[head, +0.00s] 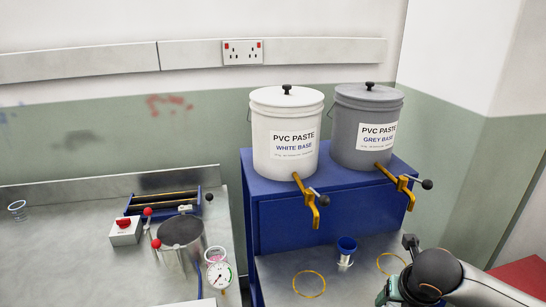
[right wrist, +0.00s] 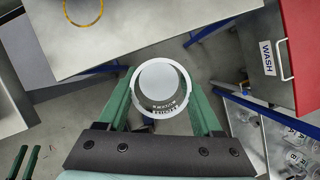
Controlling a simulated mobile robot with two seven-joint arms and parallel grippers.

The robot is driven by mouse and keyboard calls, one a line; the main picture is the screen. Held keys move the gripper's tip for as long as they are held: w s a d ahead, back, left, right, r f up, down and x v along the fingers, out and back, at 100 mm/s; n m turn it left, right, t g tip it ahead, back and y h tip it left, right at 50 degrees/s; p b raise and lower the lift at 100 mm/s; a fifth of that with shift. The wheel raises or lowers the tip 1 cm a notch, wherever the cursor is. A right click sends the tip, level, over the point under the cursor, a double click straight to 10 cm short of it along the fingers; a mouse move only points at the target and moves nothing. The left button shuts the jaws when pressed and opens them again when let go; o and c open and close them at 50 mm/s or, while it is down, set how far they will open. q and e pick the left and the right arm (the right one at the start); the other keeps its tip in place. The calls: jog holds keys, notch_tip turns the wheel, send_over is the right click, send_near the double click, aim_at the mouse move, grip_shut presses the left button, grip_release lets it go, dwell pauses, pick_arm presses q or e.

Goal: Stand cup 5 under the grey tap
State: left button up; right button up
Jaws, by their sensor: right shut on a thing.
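The grey tap (head: 398,182) is a brass tap with a black-knobbed lever on the grey paste bucket (head: 367,125). A yellow ring (head: 391,264) lies on the metal shelf below it, partly hidden by my right arm. My right gripper (right wrist: 163,100) is shut on a pale round cup (right wrist: 162,84), seen from above between the green fingers. Small print on the cup is unreadable, so its number cannot be told. The wrist view shows floor beneath the cup, with the shelf edge beyond it. In the head view my right arm hides the cup.
The white paste bucket (head: 285,135) has its own tap (head: 310,200) above another yellow ring (head: 309,284). A blue-topped metal vessel (head: 346,252) stands between the rings. A WASH unit (right wrist: 267,58) and a lower rack of labelled cups (right wrist: 285,140) lie to the right.

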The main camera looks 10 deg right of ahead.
jog(key=s+a+r+m+g, duration=0.1)
jog(key=a+r+m+g, duration=0.1)
jog(key=m, duration=0.8)
jog(key=s+a+r+m+g+y, duration=0.1)
jog(key=a+m+g, duration=0.3)
jog(key=m, duration=0.7)
jog(key=s+a+r+m+g, duration=0.2)
jog(key=a+m, duration=0.3)
jog(key=m, duration=0.6)
jog(key=shift+a+r+g+y, duration=0.3)
jog(key=shift+r+g, duration=0.1)
jog(key=shift+r, duration=0.35)
jog(key=shift+s, duration=0.15)
jog(key=shift+d, duration=0.1)
